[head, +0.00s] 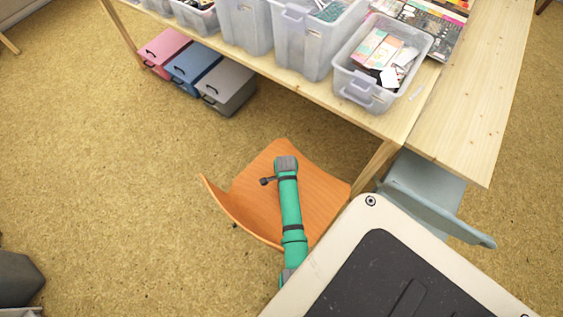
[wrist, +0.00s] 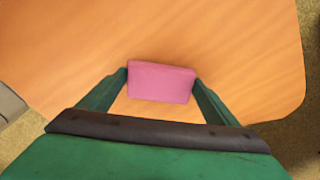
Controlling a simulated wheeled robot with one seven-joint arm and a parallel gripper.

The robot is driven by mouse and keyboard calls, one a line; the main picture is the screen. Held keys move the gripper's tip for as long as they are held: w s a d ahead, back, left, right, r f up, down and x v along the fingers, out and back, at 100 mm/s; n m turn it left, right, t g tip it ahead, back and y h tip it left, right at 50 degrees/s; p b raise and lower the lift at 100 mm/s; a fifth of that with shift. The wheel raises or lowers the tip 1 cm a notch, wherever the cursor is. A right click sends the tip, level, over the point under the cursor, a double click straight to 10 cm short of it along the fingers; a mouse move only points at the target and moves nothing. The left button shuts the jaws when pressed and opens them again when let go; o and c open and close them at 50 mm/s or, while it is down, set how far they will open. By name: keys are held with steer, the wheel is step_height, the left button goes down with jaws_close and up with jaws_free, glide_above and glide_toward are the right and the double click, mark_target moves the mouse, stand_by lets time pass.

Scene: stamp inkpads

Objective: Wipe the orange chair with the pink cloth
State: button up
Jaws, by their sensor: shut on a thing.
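The orange chair (head: 322,192) stands on the carpet in the middle of the head view, its curved backrest to the left. Its smooth orange surface (wrist: 230,35) fills most of the wrist view. My gripper (wrist: 161,85) is shut on the pink cloth (wrist: 160,82), a small folded pink block between the two green fingers. The cloth is over the orange surface; I cannot tell whether it touches it. In the head view my green arm reaches over the chair, and the cloth and fingers are hidden there.
A wooden table (head: 395,122) with clear plastic bins (head: 378,62) stands behind the chair. Pink, blue and grey boxes (head: 228,86) sit on the floor under it. A pale blue chair (head: 428,180) is at the right. Open carpet lies to the left.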

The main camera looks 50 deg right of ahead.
steer(key=a, duration=0.3)
steer(key=shift+a, duration=0.25)
steer(key=r, duration=0.3)
steer(key=shift+s+d+r, duration=0.1)
steer(key=shift+d+r, duration=0.15)
steer(key=shift+r, duration=0.05)
step_height(320, 180, up, 4)
steer(key=shift+a+r, duration=0.1)
steer(key=shift+r, duration=0.1)
